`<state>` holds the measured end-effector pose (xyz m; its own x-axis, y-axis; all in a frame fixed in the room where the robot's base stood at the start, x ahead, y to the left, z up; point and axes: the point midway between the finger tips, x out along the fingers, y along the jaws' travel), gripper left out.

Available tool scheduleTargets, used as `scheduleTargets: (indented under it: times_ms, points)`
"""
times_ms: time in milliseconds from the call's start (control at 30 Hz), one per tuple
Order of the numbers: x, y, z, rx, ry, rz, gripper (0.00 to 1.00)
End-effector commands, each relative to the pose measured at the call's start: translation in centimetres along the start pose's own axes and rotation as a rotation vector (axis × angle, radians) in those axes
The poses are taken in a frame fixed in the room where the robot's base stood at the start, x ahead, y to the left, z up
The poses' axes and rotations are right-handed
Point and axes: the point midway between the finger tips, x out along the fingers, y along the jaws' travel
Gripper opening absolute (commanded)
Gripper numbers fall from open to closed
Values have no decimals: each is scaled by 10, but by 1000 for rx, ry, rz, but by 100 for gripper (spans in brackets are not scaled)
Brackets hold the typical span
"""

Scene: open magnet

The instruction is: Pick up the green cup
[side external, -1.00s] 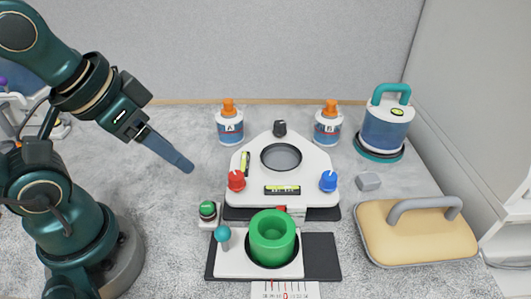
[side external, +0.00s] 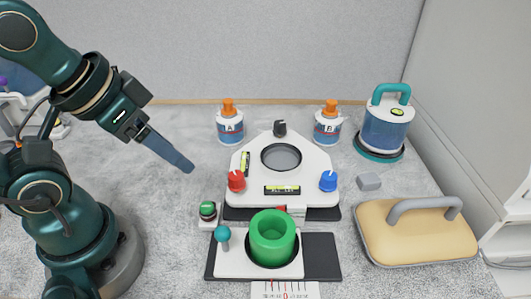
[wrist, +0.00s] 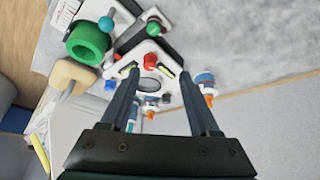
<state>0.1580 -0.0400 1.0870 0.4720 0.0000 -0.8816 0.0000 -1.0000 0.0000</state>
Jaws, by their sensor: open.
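The green cup (side external: 272,237) stands upright in the round recess of a white plate (side external: 230,262) at the front middle of the side view. In the wrist view the green cup (wrist: 88,42) is at the upper left, with its hollow top showing. My gripper (side external: 188,168) is raised to the left of the white triangular platform, up and left of the cup and well apart from it. In the wrist view my gripper (wrist: 158,75) shows two spread fingers with nothing between them.
A teal-knobbed lever (side external: 223,234) stands just left of the cup, near a green button (side external: 208,210). Behind is the triangular platform (side external: 305,165) with red and blue knobs. Bottles A (side external: 230,126) and B (side external: 328,127) stand behind. A tan handled block (side external: 416,235) lies right.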

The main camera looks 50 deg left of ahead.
Motion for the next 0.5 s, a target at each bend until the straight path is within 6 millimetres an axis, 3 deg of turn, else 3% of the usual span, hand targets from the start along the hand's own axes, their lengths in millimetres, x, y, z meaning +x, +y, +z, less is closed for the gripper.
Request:
scheduleTargets:
  times_ms: [33, 100, 367, 500]
  points:
    - [0, 0, 0, 0, 0, 0, 77]
    - [0, 0, 0, 0, 0, 0, 100]
    - [-1, 0, -1, 0, 1, 0, 100]
    - [-12, 0, -8, 0, 4, 0, 100]
